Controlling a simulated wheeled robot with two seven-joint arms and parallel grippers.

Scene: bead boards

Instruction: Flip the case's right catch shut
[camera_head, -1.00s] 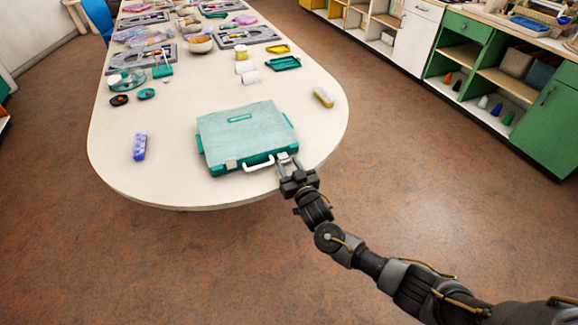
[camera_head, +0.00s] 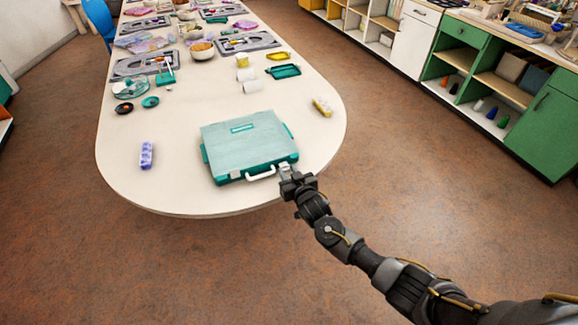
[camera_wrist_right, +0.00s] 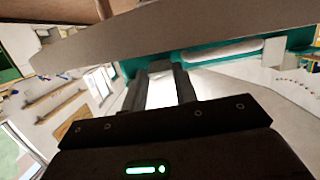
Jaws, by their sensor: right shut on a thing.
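The closed teal case (camera_head: 245,142) lies flat near the table's rounded near end, its front side and white handle (camera_head: 262,175) towards me. My right gripper (camera_head: 286,170) is at the front right of the case, right of the handle, shut on the right catch. In the right wrist view, a pale catch (camera_wrist_right: 160,92) shows between my two dark fingers, with the teal front (camera_wrist_right: 205,52) and the handle (camera_wrist_right: 225,53) beyond. My fingers hide much of the catch, so its exact angle is unclear. My left gripper is out of view.
On the table (camera_head: 180,185) lie a purple block (camera_head: 147,156) left of the case and a yellow block (camera_head: 322,106) to its right. Grey boards, bowls and teal trays (camera_head: 285,71) fill the far part.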

